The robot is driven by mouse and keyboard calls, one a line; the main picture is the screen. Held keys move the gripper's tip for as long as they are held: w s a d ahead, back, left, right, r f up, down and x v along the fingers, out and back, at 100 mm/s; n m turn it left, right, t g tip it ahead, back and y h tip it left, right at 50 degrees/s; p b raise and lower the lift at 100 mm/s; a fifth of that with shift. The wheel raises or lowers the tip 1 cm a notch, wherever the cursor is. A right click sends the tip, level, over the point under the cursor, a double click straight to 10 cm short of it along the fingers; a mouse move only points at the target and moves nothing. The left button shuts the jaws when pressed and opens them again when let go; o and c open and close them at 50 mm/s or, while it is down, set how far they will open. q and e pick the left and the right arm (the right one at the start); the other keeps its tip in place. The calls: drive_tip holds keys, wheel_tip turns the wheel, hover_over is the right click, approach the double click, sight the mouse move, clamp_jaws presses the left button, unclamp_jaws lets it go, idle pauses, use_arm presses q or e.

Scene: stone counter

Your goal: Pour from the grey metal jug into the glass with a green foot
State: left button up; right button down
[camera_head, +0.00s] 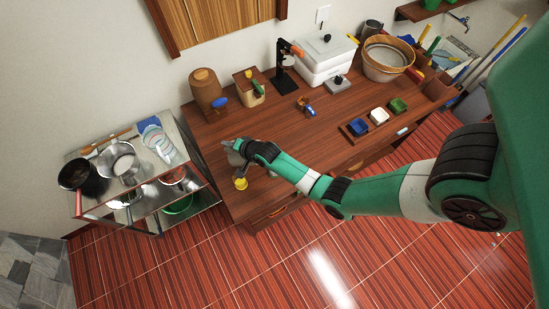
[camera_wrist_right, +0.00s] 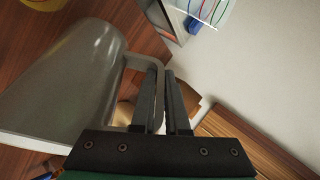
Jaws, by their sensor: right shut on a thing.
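The grey metal jug (camera_head: 236,157) is at the left end of the wooden counter in the head view. It fills the left of the right wrist view (camera_wrist_right: 65,85), with its handle (camera_wrist_right: 131,62) toward my fingers. My right gripper (camera_head: 249,149) is shut on the jug's handle; its two dark fingers (camera_wrist_right: 166,100) show in the wrist view. I cannot tell from these views whether the jug is clear of the counter. I cannot make out the glass with a green foot; it may be hidden by my right arm. My left gripper is not in view.
A small yellow object (camera_head: 240,183) is near the counter's front left edge. A wooden barrel (camera_head: 207,90) stands behind the jug. A metal cart (camera_head: 172,185) with pans adjoins on the left. A tray of coloured blocks (camera_head: 354,131) lies to the right. The counter's middle is mostly clear.

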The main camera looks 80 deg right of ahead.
drive_tip(key=shift+s+r+t+b, duration=0.2)
drive_tip(key=shift+t+b, duration=0.2)
drive_tip(key=shift+b, duration=0.2)
idle(1.4)
